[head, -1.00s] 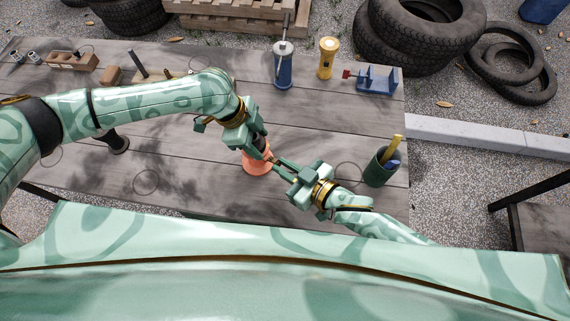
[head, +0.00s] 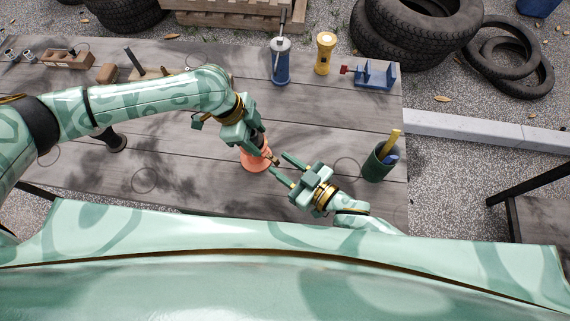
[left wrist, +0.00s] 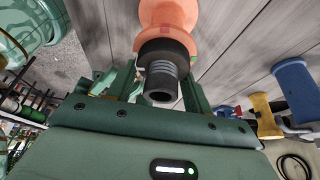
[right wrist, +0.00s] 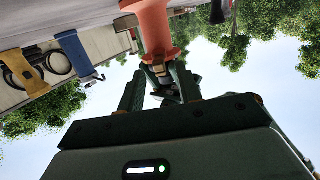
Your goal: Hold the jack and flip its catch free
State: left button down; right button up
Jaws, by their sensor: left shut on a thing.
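The jack (head: 256,160) is orange with a dark collar and stands upright on the bench, near its front edge. It also shows in the left wrist view (left wrist: 168,16) with a grey threaded end, and in the right wrist view (right wrist: 154,28). My left gripper (head: 255,141) is shut on its dark upper part, one finger on each side. My right gripper (head: 279,165) is open, to the right of the jack, its fingertips pointing at it with a gap between them. I cannot clearly make out the catch; small dark parts show around the collar.
The middle right of the bench (head: 330,115) is clear.

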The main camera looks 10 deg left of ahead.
pick_arm(q)
jog(key=shift+s+f, duration=0.1)
pick_arm(e)
jog(key=v, duration=1.2)
jog(key=shift+f, duration=0.1)
pick_arm(q)
jog(key=c, duration=0.5)
grip_release()
